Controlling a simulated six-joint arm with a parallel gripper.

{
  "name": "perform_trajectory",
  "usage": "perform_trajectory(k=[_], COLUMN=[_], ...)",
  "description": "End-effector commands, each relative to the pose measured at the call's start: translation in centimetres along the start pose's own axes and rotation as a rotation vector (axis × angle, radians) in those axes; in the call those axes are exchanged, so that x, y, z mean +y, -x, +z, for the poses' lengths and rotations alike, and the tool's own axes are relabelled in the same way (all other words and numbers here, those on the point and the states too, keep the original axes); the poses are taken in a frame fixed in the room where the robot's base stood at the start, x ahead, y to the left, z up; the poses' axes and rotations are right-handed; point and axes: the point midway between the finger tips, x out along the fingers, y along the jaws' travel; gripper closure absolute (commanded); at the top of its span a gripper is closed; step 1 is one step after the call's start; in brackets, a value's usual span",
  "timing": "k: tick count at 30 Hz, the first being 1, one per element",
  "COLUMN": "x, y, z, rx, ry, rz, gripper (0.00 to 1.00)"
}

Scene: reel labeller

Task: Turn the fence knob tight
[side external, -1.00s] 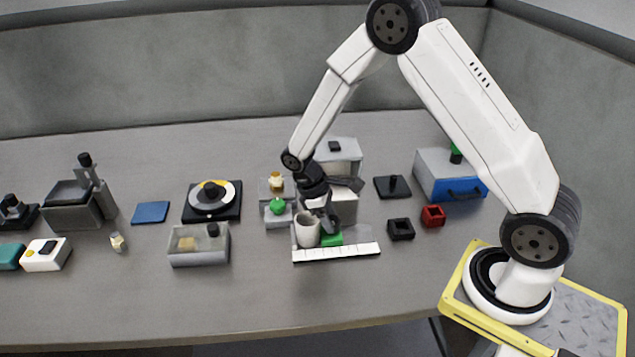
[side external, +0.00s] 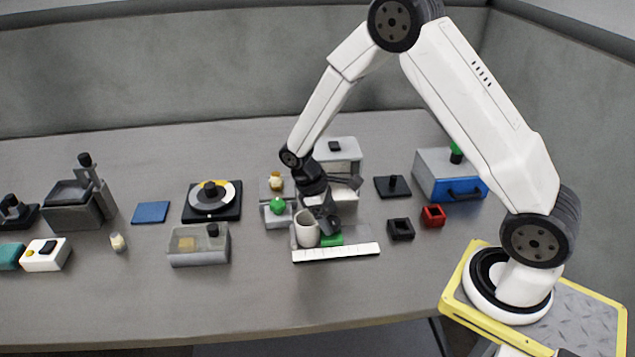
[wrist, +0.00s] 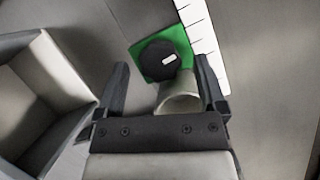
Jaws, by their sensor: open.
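The fence knob (wrist: 158,60) is a black disc with a white mark, sitting on a green block (wrist: 179,36) beside a white ruled scale (wrist: 203,40). In the side view the green block (side external: 331,240) shows behind the scale (side external: 336,253), and my gripper hides the knob. My gripper (wrist: 163,78) is open, with one finger on each side and the knob ahead, between the lines of the fingers. A pale cylindrical cup (wrist: 181,95) stands between the fingers, close to the right one; whether they touch I cannot tell. In the side view my gripper (side external: 328,222) is just above the block.
The pale cup (side external: 306,228) stands left of the green block. A grey open-fronted housing (side external: 338,154) is behind my gripper. A green-topped knob (side external: 278,205) is to the left, and black (side external: 401,230) and red (side external: 433,216) square parts lie to the right. The front table area is clear.

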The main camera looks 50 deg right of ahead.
Motion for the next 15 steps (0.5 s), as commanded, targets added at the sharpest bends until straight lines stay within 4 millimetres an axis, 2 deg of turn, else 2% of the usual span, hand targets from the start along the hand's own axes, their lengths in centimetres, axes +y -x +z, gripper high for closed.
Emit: perform_trajectory(k=[15], x=[0.0], y=[6.1], z=[0.0], rx=[0.003], ry=[0.0], rz=[0.001], gripper=[0.1])
